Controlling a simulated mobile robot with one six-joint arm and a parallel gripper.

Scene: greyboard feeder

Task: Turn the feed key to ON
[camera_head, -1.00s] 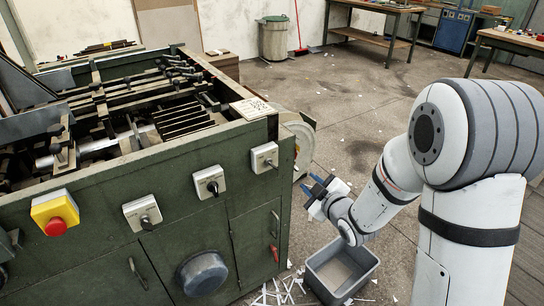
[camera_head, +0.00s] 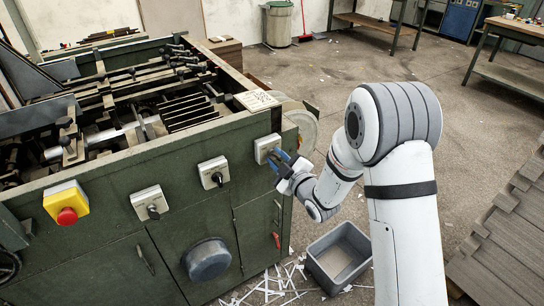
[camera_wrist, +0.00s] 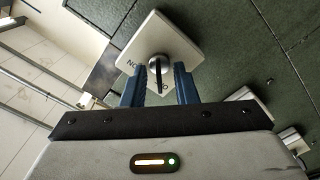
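Three grey key switches sit on the green machine's front: a left one (camera_head: 151,203), a middle one (camera_head: 213,173) and a right one (camera_head: 263,147). I cannot read which is labelled feed. My gripper (camera_head: 277,161) is at the right switch. In the wrist view, the switch plate (camera_wrist: 165,38) is tilted, with lettering like an upside-down ON near its left corner and another label partly hidden by the gripper. Its dark key (camera_wrist: 159,69) lies between the blue fingers of my gripper (camera_wrist: 160,76). The fingers are open, with a gap on each side of the key.
A yellow box with a red button (camera_head: 66,205) is at the machine's left. A round dark cover (camera_head: 207,260) sticks out below the switches. A grey bin (camera_head: 338,258) and paper scraps (camera_head: 272,288) are on the floor below my gripper. Open floor lies behind my arm.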

